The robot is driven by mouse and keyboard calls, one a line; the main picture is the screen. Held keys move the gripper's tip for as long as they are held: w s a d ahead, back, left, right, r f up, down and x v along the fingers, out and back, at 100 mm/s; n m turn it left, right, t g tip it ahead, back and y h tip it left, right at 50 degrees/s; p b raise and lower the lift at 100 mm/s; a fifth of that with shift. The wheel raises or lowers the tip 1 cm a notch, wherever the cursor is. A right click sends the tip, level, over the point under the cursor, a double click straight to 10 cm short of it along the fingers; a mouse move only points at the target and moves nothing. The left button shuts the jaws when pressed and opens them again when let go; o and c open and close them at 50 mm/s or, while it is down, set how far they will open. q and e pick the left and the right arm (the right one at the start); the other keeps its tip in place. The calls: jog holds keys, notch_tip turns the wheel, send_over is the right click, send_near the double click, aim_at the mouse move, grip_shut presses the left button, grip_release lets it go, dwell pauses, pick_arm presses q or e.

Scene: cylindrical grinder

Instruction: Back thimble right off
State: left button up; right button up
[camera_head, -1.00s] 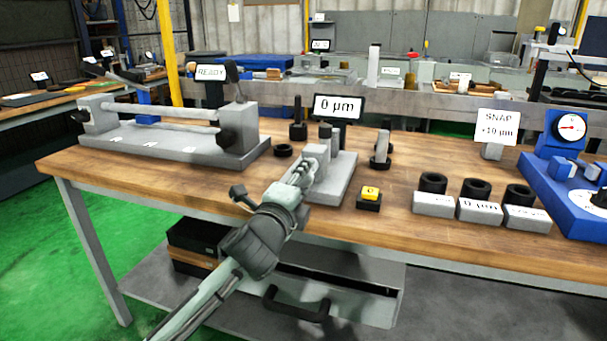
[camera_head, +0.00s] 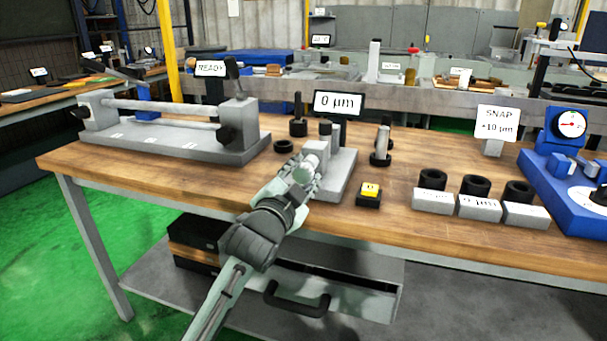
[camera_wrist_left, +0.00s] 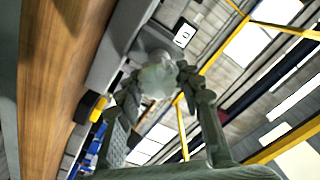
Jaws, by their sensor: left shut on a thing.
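The grey bench micrometer (camera_head: 338,178) stands on the wooden bench below a display (camera_head: 338,103) reading "0 µm". Its pale round thimble (camera_head: 309,164) sits at the near left side of the block. My left gripper (camera_head: 303,172) reaches it from the front, its fingers shut around it. In the left wrist view the thimble (camera_wrist_left: 158,80) is a blurred pale knob between the two dark fingertips. The fingers hide part of it, and its scale cannot be read. My right gripper is in neither view.
A yellow-topped button box (camera_head: 369,194) is right of the micrometer. A black ring (camera_head: 284,147) and dark posts stand behind. A bench-centre fixture (camera_head: 170,140) is at left, a blue dial gauge (camera_head: 565,190) at right.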

pick_arm(q)
jog(key=shift+n, duration=1.1)
jog(key=o, duration=1.2)
jog(key=v, duration=1.2)
jog(key=shift+r, duration=0.1)
